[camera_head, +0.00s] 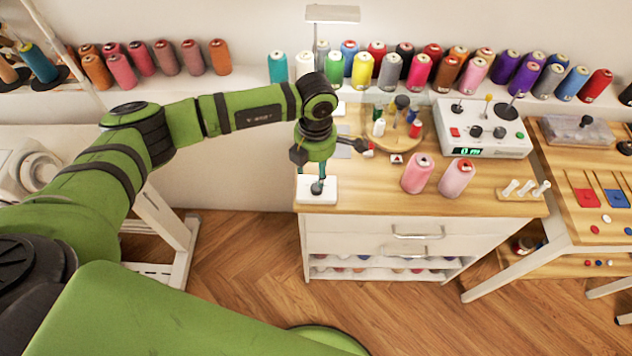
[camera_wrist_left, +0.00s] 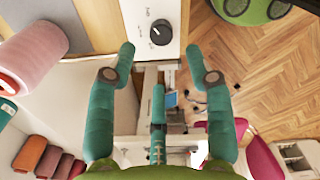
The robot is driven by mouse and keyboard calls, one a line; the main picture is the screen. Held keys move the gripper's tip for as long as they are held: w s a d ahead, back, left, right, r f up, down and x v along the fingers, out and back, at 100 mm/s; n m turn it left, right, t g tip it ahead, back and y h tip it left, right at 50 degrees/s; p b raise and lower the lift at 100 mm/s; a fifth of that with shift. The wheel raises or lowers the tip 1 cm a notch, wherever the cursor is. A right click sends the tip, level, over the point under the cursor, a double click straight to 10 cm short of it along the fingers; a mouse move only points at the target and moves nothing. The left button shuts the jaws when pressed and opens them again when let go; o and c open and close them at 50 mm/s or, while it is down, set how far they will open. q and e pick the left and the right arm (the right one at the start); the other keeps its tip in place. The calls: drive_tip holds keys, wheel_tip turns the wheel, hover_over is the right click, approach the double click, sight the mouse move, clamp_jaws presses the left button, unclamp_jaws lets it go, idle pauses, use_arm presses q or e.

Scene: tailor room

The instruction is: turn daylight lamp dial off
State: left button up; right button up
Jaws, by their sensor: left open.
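A white box with a round black dial (camera_head: 317,187) sits at the front left corner of the wooden table. The dial also shows in the left wrist view (camera_wrist_left: 161,32), on the white panel at the top, with a small light mark on its face. My left gripper (camera_head: 321,177) points down over the box. In the wrist view its teal fingers (camera_wrist_left: 160,52) are spread apart and empty, one to each side of the dial. I cannot tell whether they touch it. A flat lamp head (camera_head: 332,13) on a thin pole stands behind my left arm. My right gripper is not in view.
Two pink spools (camera_head: 417,174) stand right of the box. A round wooden tray (camera_head: 420,140) with small spools and a white control box (camera_head: 480,140) with levers stand behind. Rows of thread spools line the back shelf. Wooden floor lies in front.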

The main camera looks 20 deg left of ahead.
sight(316, 186)
use_arm(q)
wheel_tip(316, 186, down, 7)
drive_tip(key=shift+d+r+p, duration=0.15)
drive_tip(key=shift+r+p, duration=0.05)
drive_tip(key=shift+p, duration=0.7)
clamp_jaws()
